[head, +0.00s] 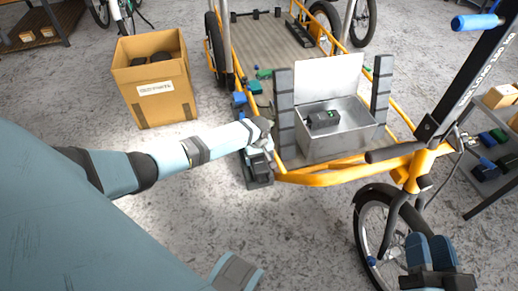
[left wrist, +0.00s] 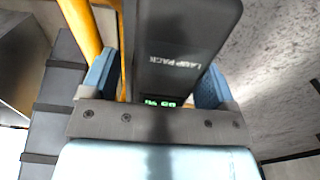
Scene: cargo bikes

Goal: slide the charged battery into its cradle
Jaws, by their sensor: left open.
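A dark battery marked LAMP PACK (left wrist: 185,50) with a lit green display (left wrist: 160,104) lies between the blue fingers of my left gripper (left wrist: 155,85) in the left wrist view. The jaws are open, with a finger on either side of it. In the head view my left gripper (head: 257,158) is at the outer left side of the orange cargo bike, over a dark block (head: 259,178). A dark unit with a green light (head: 323,119) sits inside the open metal box (head: 340,146); I cannot tell whether it is the cradle. My right gripper (head: 435,262) is at the bottom right; its jaw gap is unclear.
Orange rails (head: 330,179) and grey posts (head: 286,112) flank the box, and its pale lid (head: 329,76) stands raised behind. A cardboard box (head: 153,78) stands left on the floor. The bike's wheel (head: 377,235) and a shelf with small items (head: 490,172) are at right.

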